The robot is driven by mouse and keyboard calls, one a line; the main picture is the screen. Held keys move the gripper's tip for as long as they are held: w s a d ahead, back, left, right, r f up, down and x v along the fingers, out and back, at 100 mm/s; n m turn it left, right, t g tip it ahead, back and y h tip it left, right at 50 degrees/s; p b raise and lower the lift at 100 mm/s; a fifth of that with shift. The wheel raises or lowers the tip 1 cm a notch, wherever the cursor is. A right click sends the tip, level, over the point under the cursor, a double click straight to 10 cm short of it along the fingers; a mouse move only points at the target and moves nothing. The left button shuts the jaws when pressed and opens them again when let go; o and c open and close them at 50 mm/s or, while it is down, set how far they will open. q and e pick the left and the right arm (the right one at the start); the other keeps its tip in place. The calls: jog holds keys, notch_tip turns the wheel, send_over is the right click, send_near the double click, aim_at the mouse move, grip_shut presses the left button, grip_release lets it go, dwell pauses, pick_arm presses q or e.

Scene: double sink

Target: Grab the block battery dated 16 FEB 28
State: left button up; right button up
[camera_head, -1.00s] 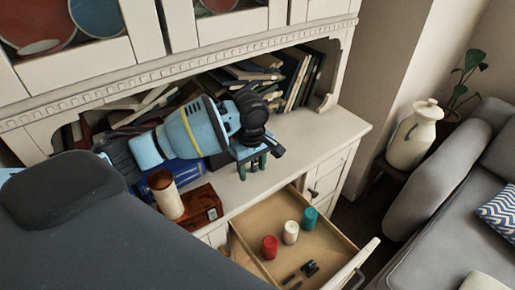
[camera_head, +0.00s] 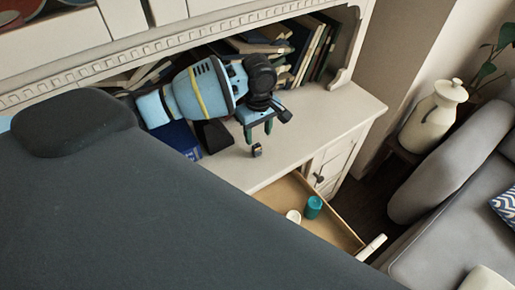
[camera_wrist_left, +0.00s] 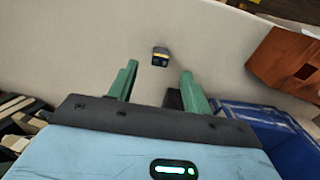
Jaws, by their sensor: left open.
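A small dark block with a yellow-orange band, which looks like the block battery (camera_wrist_left: 160,57), stands on the pale cabinet top in the left wrist view. It also shows in the head view (camera_head: 257,151), just below my fingers. No date can be read on it. My left gripper (camera_wrist_left: 159,72) is open and empty. Its two green fingers point toward the block, which lies beyond the fingertips and between their lines, apart from both. In the head view the left gripper (camera_head: 259,133) hangs over the cabinet top, close to the block. My right gripper is not in view.
A blue bin (camera_wrist_left: 268,118) and a brown wooden box (camera_wrist_left: 286,62) stand on the right in the wrist view. Books (camera_head: 312,50) line the back shelf. An open drawer (camera_head: 335,228) holds a teal cylinder (camera_head: 313,207) and a white one (camera_head: 293,216). The cabinet top right of the gripper is clear.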

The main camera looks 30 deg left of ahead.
aim_at(257, 145)
pick_arm(q)
jog(key=shift+a+f+b, duration=0.15)
jog(key=shift+f, duration=1.2)
jog(key=shift+a+f+b, duration=0.15)
jog(key=shift+f, duration=1.15)
grip_shut()
jog(key=shift+r, duration=0.1)
